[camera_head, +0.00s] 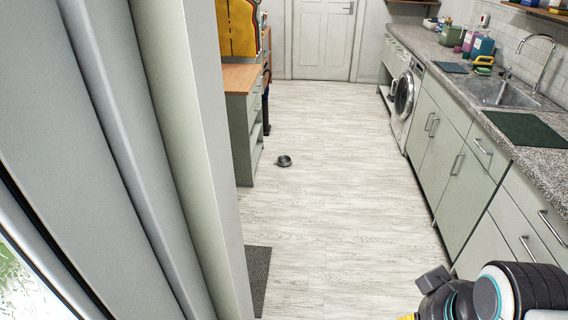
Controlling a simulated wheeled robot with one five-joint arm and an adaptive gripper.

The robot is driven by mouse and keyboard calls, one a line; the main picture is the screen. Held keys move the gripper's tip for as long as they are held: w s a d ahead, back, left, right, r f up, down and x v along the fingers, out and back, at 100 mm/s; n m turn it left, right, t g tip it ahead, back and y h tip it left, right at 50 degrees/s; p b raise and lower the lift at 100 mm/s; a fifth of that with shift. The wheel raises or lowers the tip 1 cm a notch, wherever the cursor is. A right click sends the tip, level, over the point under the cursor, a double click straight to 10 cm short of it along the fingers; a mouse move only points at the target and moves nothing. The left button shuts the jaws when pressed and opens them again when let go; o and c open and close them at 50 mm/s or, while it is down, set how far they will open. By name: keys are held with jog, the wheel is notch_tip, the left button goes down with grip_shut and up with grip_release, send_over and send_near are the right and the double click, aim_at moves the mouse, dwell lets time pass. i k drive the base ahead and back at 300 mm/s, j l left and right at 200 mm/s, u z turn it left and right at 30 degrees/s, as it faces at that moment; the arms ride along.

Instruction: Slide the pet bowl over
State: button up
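The pet bowl (284,161) is a small dark grey round bowl on the light wood floor. It sits upright near the foot of the grey cabinet on the left, a little apart from it. Parts of my own arm show at the bottom right corner, far from the bowl. My gripper's fingers cannot be made out there.
A door frame and wall (190,150) fill the left side close to me. A dark mat (258,275) lies at its foot. The cabinet with a wooden top (240,78) stands beyond. Counter cabinets (440,150) and a washing machine (404,100) line the right. The floor between is clear.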

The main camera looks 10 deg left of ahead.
aim_at(283, 161)
jog(key=z, duration=0.9)
jog(key=i+u, duration=0.15)
jog(key=i, duration=0.25)
jog(key=i+j+u, duration=0.1)
jog(key=i+u, duration=0.3)
jog(key=i, duration=0.45)
jog(key=i+l+u, duration=0.2)
jog(key=i+u, duration=0.2)
jog(key=i, duration=4)
jog(key=i+u, duration=0.25)
jog(key=i, duration=0.3)
jog(key=i+u, duration=0.25)
jog(key=i, duration=0.3)
jog(key=i+l+u, duration=0.25)
jog(key=i, duration=0.25)
jog(key=i+j+u, duration=0.15)
jog(key=u, duration=0.25)
jog(key=i+u, duration=0.95)
jog(key=u, duration=0.25)
